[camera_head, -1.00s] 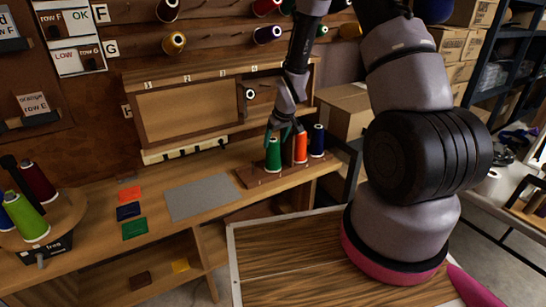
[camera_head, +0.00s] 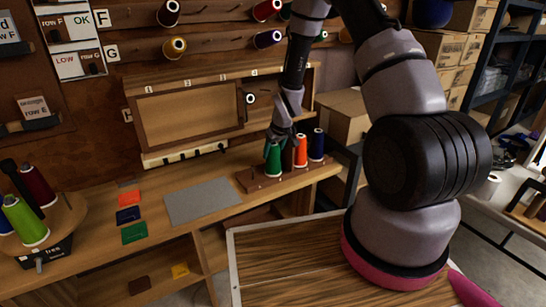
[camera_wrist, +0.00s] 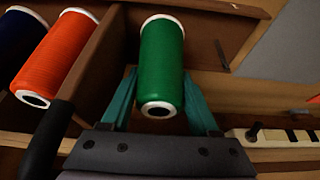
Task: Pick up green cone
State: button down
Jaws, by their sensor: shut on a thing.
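The green cone (camera_head: 273,160) is a spool of green thread standing at the left end of a brown wooden rack (camera_head: 258,183) on the workbench. My gripper (camera_head: 279,144) is over its top, with the fingers down around it. In the wrist view the green cone (camera_wrist: 161,62) sits between the two teal fingers of my gripper (camera_wrist: 163,100), one on each side, shut on it. The cone still appears to be in its place on the rack; its contact with the rack is hard to see.
An orange cone (camera_head: 300,151) and a dark blue cone (camera_head: 317,145) stand to the right on the same rack. A grey mat (camera_head: 203,201) and coloured swatches (camera_head: 130,214) lie to the left. A corkboard panel (camera_head: 188,116) stands behind.

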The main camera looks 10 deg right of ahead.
notch_tip(320, 180, up, 18)
dwell(0.5)
dwell(0.4)
